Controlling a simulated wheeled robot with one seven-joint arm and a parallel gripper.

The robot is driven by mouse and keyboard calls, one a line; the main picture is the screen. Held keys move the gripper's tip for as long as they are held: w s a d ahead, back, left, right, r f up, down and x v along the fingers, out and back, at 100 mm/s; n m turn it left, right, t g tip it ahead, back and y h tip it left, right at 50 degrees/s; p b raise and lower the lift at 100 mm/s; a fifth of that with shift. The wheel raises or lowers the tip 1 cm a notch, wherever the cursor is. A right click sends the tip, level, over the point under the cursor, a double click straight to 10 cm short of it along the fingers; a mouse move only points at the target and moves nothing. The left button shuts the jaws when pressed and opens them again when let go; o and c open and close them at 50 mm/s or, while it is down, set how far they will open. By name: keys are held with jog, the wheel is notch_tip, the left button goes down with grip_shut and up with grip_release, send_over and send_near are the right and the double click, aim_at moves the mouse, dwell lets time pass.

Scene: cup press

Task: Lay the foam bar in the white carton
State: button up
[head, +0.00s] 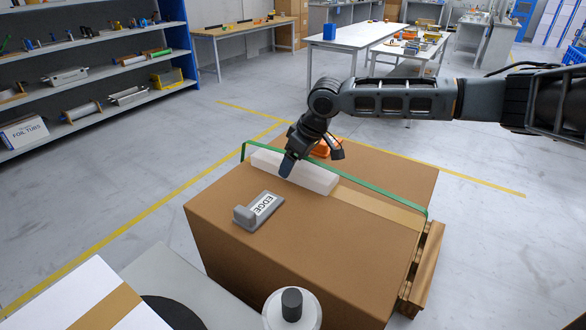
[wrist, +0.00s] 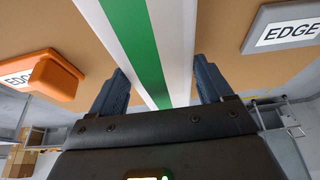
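The white foam bar (head: 318,178) lies on top of a big brown cardboard box (head: 300,245). A green strap (head: 385,194) runs lengthwise over the box and the bar. In the wrist view the strap (wrist: 143,50) covers the middle of the bar (wrist: 181,40), with white showing on both sides. My gripper (head: 287,165) is at the bar, partly hiding it. In the wrist view its fingers (wrist: 160,75) are apart, one on each side of the bar; I cannot tell whether they touch it. A white carton (head: 55,285) with a brown band shows partly at the lower left.
A grey EDGE piece (head: 258,209) lies on the near side of the box top. An orange EDGE piece (head: 326,147) lies beyond the bar; it also shows in the wrist view (wrist: 45,75). Shelves (head: 85,70) and tables stand farther back. Open floor lies left of the box.

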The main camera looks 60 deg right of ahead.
jog(key=c, duration=0.7)
jog(key=shift+r, duration=0.15)
